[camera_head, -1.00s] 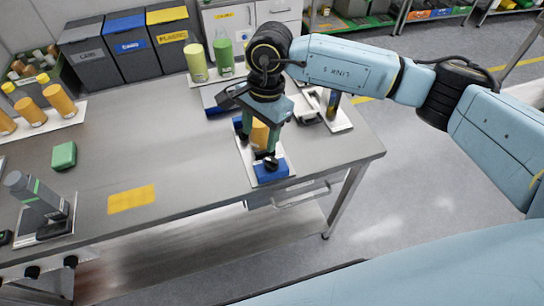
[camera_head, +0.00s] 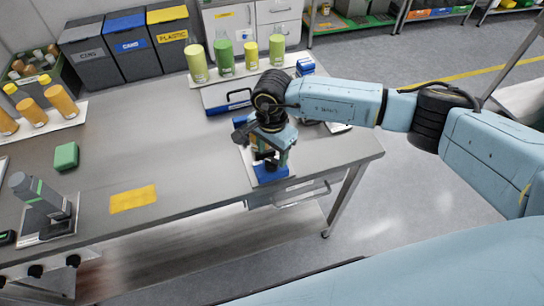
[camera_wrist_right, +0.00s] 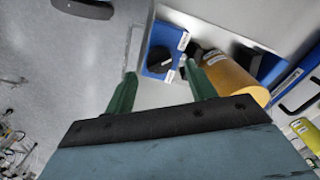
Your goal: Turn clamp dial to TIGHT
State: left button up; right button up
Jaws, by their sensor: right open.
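The clamp dial (camera_wrist_right: 158,58) is a black knob on a blue block with small white labels, seen in the right wrist view. In the head view the blue block (camera_head: 268,175) sits at the table's front edge, with my gripper over it hiding much of the dial. My right gripper (camera_wrist_right: 160,76) is open, its two green fingers either side of the dial in the picture. I cannot tell whether they touch it. In the head view the right gripper (camera_head: 270,158) points down. An orange cylinder (camera_wrist_right: 232,78) lies beside the block. The dial's setting is unreadable. My left gripper is not in view.
Green cylinders (camera_head: 225,55) stand on a board at the back of the table, behind a blue box with a handle (camera_head: 240,98). A yellow patch (camera_head: 132,198) and a green block (camera_head: 65,156) lie on the left. The table's middle is clear.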

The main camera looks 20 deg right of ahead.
aim_at(272, 162)
jog(key=shift+f, duration=1.65)
jog(key=c, duration=1)
jog(key=shift+o, duration=0.2)
